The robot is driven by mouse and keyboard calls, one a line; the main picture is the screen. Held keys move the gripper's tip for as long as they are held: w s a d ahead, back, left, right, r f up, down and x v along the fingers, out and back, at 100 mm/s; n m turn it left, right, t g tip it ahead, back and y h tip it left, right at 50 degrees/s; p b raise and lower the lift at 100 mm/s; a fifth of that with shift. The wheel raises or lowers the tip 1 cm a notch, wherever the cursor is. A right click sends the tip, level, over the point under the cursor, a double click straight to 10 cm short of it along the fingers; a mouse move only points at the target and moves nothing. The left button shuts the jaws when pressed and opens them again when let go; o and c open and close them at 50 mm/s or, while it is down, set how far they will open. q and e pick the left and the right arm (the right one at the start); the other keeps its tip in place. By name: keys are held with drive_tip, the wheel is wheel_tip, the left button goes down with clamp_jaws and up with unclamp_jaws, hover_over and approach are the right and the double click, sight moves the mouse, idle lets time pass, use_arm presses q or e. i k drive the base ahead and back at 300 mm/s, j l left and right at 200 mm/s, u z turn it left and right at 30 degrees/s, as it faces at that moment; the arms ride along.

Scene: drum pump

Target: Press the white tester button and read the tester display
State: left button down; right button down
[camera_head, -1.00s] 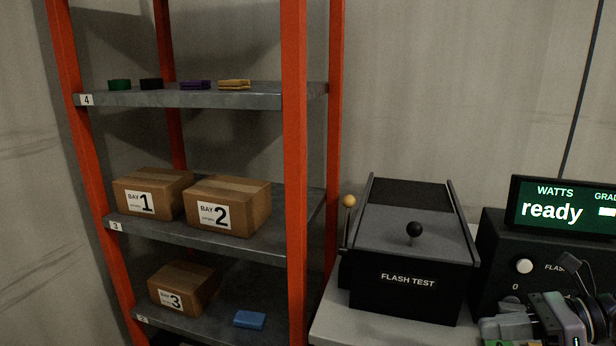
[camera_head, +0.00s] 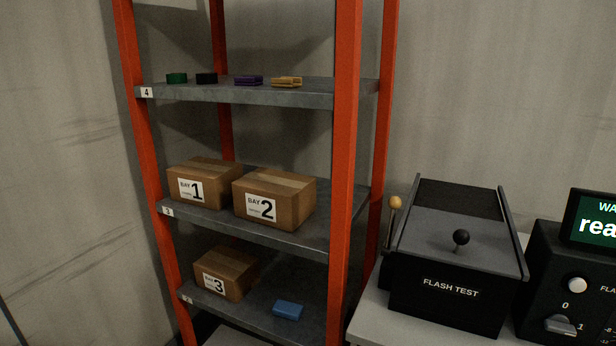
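The white tester button (camera_head: 577,285) is a round white knob on the front of the black tester box (camera_head: 540,270) at the right edge. The tester display (camera_head: 597,222) is cut off by the frame edge; only "WA" and "rea" in light letters on dark green show. A grey lever or switch (camera_head: 560,325) sits below the button, between marks "0" and "1". Neither of my grippers shows in this view now.
An orange-posted shelf (camera_head: 347,150) at left holds boxes BAY 1 (camera_head: 200,183), BAY 2 (camera_head: 275,200) and BAY 3 (camera_head: 224,272), a blue block (camera_head: 288,310) and small coloured pieces.

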sight(576, 285)
drive_tip(key=z, duration=1.65)
